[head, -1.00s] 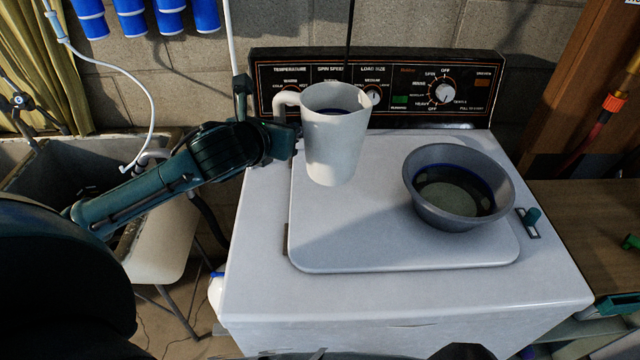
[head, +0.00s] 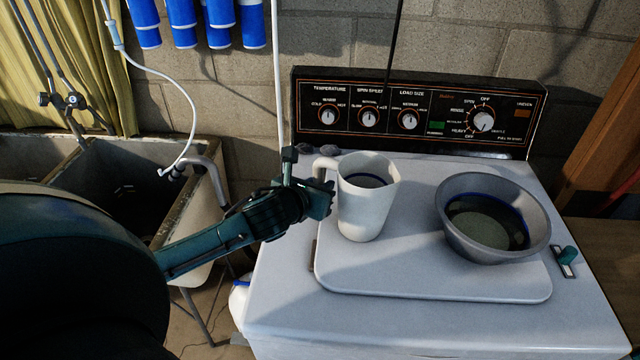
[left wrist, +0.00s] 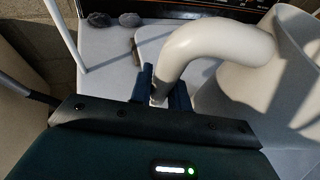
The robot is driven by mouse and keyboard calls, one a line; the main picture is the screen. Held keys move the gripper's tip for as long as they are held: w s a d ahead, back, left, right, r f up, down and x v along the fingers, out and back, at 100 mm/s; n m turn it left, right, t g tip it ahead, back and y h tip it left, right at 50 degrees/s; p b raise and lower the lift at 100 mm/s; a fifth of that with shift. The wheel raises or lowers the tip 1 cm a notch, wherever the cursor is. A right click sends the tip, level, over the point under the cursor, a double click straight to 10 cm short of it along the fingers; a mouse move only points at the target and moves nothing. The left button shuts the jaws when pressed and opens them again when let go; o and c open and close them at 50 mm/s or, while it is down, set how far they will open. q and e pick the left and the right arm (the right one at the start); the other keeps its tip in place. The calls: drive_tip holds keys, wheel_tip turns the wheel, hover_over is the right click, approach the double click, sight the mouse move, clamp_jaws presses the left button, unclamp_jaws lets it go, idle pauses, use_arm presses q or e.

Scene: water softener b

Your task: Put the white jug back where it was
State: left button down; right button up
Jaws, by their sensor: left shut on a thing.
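The white jug (head: 367,210) is upright over the left part of the washer lid, with its handle to the left. Dark content shows inside its rim. My left gripper (head: 318,190) is shut on the jug's handle, on the jug's left side. In the left wrist view the two blue fingers (left wrist: 161,92) close around the lower end of the curved handle (left wrist: 205,48). The jug's base is at or just above the lid; I cannot tell whether it touches. My right gripper is not in view.
A grey bowl (head: 492,217) with dark liquid stands on the lid to the right of the jug. The control panel (head: 415,112) rises behind. A sink (head: 130,180) is at the left. The front of the lid (head: 430,280) is clear.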

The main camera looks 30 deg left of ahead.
use_arm(q)
drive_tip(key=c, duration=1.3)
unclamp_jaws()
drive_tip(key=b+v, duration=0.1)
drive_tip(key=v, duration=1.1)
drive_tip(key=shift+r, duration=0.1)
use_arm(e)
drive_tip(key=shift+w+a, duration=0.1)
use_arm(q)
drive_tip(key=shift+s, duration=0.1)
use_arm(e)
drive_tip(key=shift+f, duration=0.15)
